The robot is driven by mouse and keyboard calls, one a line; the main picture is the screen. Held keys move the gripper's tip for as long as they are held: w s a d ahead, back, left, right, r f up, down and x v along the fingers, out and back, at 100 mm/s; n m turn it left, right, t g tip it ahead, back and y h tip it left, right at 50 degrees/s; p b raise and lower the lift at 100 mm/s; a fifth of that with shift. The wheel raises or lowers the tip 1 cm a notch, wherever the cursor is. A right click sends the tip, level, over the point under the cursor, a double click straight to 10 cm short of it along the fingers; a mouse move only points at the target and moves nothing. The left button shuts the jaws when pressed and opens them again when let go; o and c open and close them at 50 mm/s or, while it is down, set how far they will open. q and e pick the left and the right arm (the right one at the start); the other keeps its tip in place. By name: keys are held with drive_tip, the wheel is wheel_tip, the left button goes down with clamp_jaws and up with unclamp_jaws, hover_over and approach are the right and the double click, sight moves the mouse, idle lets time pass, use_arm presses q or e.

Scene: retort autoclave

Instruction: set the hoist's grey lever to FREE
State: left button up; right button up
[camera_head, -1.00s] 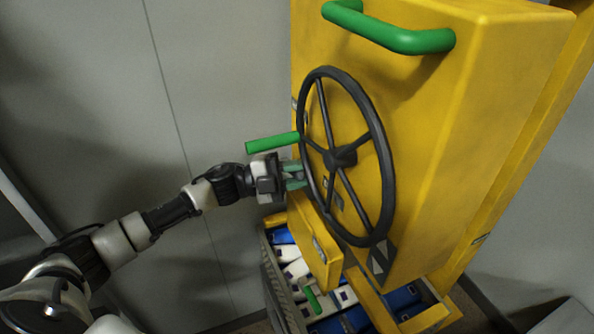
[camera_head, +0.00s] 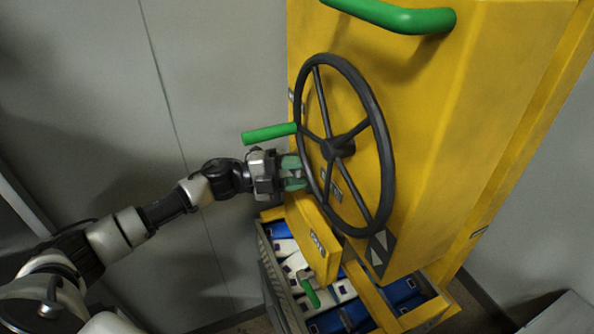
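The yellow hoist housing (camera_head: 440,130) fills the right of the view. A large black handwheel (camera_head: 385,160) with a green crank grip (camera_head: 270,133) stands on its face. My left gripper (camera_head: 298,172) is beside the wheel's left rim, just below the green grip. Its two pale green fingers are apart, with a gap between them and nothing clearly held. I cannot make out the grey lever for certain; the area around the fingertips is small and partly hidden by the gripper and wheel. A small label plate (camera_head: 331,185) shows behind the spokes. My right gripper is not in view.
A green bar handle (camera_head: 400,17) juts out at the top. Below, a yellow box (camera_head: 313,240) and a smaller green handle (camera_head: 311,293) sit over a crate of blue and white packs. Grey wall panels (camera_head: 80,90) leave free room at the left.

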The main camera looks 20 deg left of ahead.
use_arm(q)
drive_tip(key=shift+o, duration=0.9)
drive_tip(key=b+v, duration=0.3)
drive_tip(key=v, duration=0.8)
drive_tip(key=shift+d+f, duration=0.1)
